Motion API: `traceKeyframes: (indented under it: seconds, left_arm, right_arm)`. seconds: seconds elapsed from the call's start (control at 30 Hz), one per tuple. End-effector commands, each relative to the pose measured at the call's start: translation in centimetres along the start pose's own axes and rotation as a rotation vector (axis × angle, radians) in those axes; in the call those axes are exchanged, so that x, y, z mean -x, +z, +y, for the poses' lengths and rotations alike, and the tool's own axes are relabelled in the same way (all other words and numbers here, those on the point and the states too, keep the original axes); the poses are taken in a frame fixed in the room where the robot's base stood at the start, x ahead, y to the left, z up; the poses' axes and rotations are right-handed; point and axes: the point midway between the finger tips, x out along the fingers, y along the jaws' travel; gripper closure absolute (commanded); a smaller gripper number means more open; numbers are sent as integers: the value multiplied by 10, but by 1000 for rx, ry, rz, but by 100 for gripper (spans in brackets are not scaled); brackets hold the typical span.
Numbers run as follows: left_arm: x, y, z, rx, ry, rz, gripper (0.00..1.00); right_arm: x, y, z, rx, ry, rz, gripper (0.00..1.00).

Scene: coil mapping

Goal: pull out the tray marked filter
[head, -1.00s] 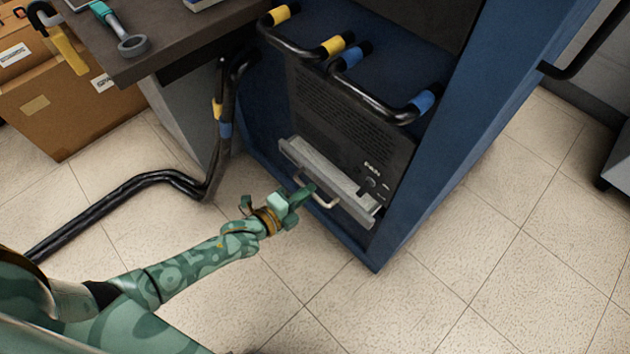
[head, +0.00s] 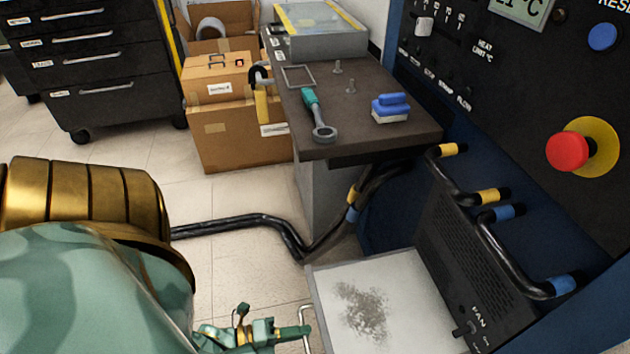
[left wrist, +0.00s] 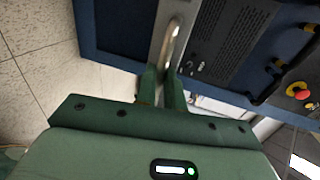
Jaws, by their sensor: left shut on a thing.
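The tray (head: 415,295) stands out from the lower front of the blue cabinet, showing a pale flat top with a patch of grey dust (head: 362,308). No filter label is readable on it. My left gripper (head: 303,331) is at the tray's front and shut on its metal handle (head: 306,314). In the left wrist view, the two green fingers (left wrist: 163,78) close around the handle (left wrist: 173,42). The fingertips partly hide the handle. My right gripper is in neither current view.
Black hoses (head: 240,222) cross the floor.

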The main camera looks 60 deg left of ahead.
Motion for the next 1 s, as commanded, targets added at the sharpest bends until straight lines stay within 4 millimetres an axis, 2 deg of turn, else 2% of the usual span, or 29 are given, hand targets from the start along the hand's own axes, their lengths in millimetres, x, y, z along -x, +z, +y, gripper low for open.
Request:
traceKeyframes:
  seconds: [0.43,0.47,0.5,0.53,1.0]
  left_arm:
    - [5,0,2,0,2,-1,100]
    - [5,0,2,0,2,-1,84]
    - [5,0,2,0,2,-1,73]
    - [5,0,2,0,2,-1,68]
    - [7,0,1,0,1,-1,68]
  right_arm:
    - [0,0,0,0,0,0,64]
    - [0,0,0,0,0,0,64]
    - [0,0,0,0,-1,0,64]
    - [0,0,0,0,0,0,64]
    - [1,-1,0,-2,1,4,64]
